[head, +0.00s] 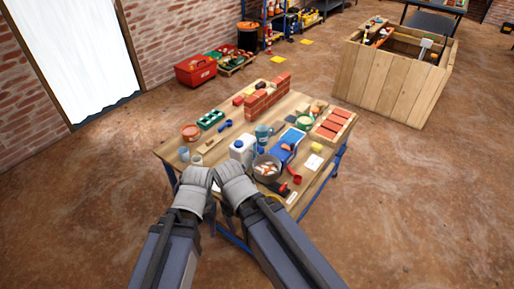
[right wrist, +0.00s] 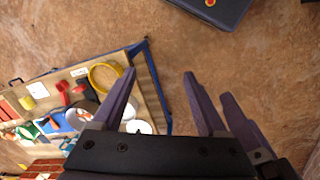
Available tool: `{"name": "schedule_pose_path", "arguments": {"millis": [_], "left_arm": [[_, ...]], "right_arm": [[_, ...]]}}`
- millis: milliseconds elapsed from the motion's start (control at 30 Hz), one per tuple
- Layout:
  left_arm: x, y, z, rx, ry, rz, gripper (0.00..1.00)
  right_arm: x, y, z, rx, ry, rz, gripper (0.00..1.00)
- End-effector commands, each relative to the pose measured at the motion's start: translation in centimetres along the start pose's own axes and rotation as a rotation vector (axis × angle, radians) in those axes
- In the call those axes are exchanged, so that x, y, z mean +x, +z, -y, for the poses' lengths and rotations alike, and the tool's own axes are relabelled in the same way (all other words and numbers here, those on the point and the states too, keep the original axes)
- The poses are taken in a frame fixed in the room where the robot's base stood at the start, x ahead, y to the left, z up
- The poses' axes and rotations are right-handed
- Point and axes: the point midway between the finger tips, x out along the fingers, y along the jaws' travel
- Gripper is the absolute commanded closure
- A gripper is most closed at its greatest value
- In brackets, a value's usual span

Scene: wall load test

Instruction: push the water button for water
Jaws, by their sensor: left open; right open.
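I cannot make out a water button in either view. A white jug with a blue cap (head: 243,148) and a blue mug (head: 263,134) stand on the wooden workbench (head: 171,152); whether either has to do with water I cannot tell. My left gripper (head: 197,179) is at the near edge of the bench in the head view, its fingertips hard to make out. My right gripper (right wrist: 163,76) is open, its dark fingers spread with nothing between them; in the head view its wrist is close beside the left one.
Bricks (head: 268,97), a steel bowl (head: 266,168), a blue tray (head: 286,143) and tools crowd the bench. A yellow ring (right wrist: 104,76) lies near its edge. A large wooden crate (head: 380,83) and red toolbox (head: 196,70) stand beyond. Brown floor right of the bench is clear.

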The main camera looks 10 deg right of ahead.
Motion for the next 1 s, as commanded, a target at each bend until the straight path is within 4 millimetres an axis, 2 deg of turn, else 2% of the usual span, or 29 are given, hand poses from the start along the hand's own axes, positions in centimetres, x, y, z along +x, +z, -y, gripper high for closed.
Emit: {"name": "schedule_pose_path", "arguments": {"millis": [67,633,1000], "left_arm": [[0.00,0.00,0.00,0.000,0.000,0.000,0.37],[0.00,0.00,0.00,0.000,0.000,0.000,0.37],[0.00,0.00,0.00,0.000,0.000,0.000,0.37]], "right_arm": [[0.00,0.00,0.00,0.000,0.000,0.000,0.35],[0.00,0.00,0.00,0.000,0.000,0.000,0.99],[0.00,0.00,0.00,0.000,0.000,0.000,1.00]]}}
